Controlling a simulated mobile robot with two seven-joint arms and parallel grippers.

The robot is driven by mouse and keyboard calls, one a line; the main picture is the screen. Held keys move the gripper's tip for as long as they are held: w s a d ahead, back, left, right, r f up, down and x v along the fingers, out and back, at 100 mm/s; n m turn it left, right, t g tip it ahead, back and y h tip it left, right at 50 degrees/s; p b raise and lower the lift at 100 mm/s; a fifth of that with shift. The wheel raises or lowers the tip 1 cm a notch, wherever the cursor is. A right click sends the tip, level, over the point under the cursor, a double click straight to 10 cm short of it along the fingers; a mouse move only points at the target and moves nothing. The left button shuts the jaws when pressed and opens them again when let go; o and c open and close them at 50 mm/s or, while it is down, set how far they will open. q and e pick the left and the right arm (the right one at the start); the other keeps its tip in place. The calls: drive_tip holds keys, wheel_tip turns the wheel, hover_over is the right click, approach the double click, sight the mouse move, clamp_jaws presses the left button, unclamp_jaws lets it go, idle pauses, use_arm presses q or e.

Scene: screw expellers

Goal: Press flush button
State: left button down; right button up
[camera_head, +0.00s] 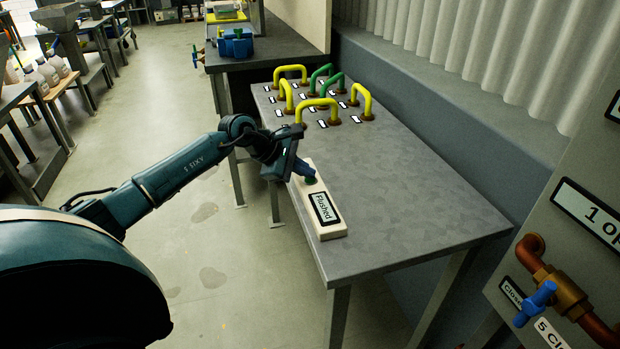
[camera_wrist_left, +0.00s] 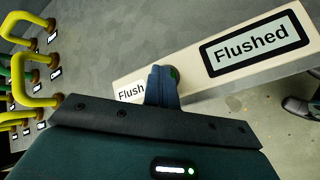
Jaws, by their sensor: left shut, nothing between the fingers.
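A cream box (camera_head: 325,222) with a label reading "Flushed" lies along the near left edge of the grey table (camera_head: 420,200). A round green button (camera_head: 311,181) sits toward its far end. My left gripper (camera_head: 305,172) is shut and empty, with its fingertips at the button. In the left wrist view the closed fingers (camera_wrist_left: 162,85) cover most of the button, and a sliver of green (camera_wrist_left: 174,73) shows beside them. The box (camera_wrist_left: 205,62) also shows a second label, partly hidden, reading "Flush" (camera_wrist_left: 131,91). I cannot tell how far the button is pressed.
Several yellow and green curved pipes (camera_head: 320,103) with small labels stand at the table's far end. A panel with a copper pipe and blue valve (camera_head: 535,303) is at the lower right. The table's middle and right are clear. A blue object (camera_head: 236,43) sits on a table behind.

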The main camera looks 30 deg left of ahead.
sight(305, 180)
use_arm(q)
drive_tip(key=shift+r+p, duration=0.35)
drive_tip(key=shift+r, duration=0.4)
drive_tip(key=shift+r, duration=0.1)
drive_tip(key=shift+r+p, duration=1.4)
drive_tip(key=shift+r, duration=1.1)
